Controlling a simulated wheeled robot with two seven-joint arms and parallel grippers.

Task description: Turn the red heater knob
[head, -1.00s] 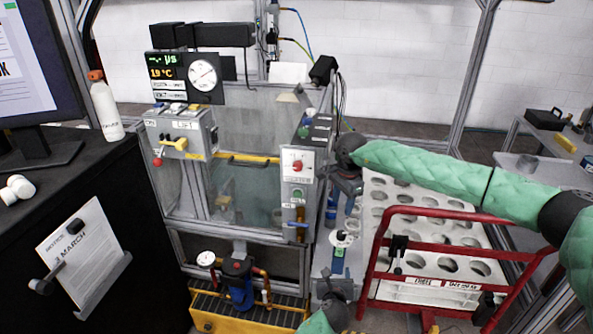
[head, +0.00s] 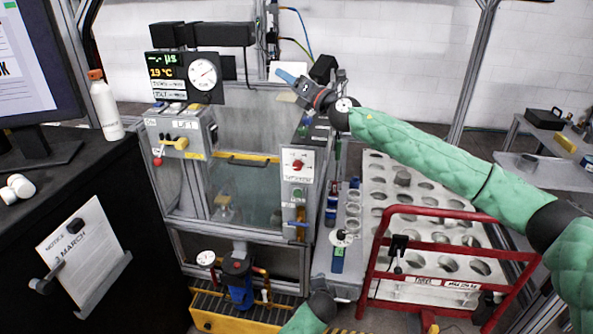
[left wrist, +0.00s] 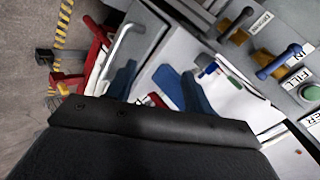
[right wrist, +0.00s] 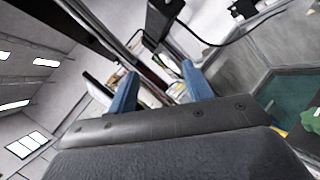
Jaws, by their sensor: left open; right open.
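The red heater knob (head: 298,165) sits on a white plate high on the grey control box (head: 293,212) at the tank's right front corner. In the head view nothing covers it. My right gripper (head: 300,84) is up above and behind that box, near the top of the frame, clear of the knob. Its blue fingers (right wrist: 162,86) stand apart and empty in the right wrist view. My left forearm (head: 307,318) shows at the bottom of the head view. My left gripper's blue fingers (left wrist: 158,88) are apart in the left wrist view, with nothing between them.
A green button (left wrist: 310,92) and a blue lever (left wrist: 284,64) show below the knob's plate. A red-railed rack (head: 440,218) stands at the right. A lift box (head: 182,138) with a yellow lever is at the tank's left. Cables and a frame post rise behind the tank.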

